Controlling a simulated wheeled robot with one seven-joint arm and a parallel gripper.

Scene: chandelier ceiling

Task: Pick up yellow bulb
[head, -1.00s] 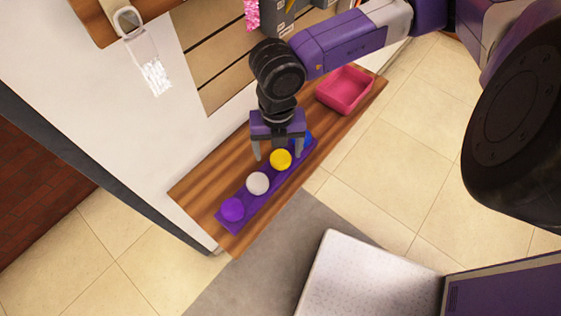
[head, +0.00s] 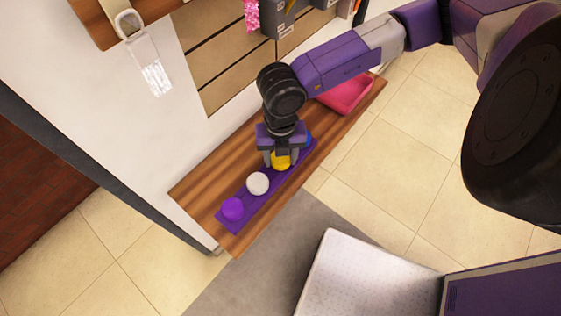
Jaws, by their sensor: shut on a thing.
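The gripper hides the bulb's upper part. The bulb still appears at its place in the row; I cannot tell whether it is lifted off the strip.
A white bulb (head: 258,183) and a purple bulb (head: 232,208) sit on the strip toward the lower left. A blue bulb (head: 307,139), partly hidden, is close behind my gripper. A pink tray (head: 350,97) stands at the shelf's far end, partly covered by my arm.

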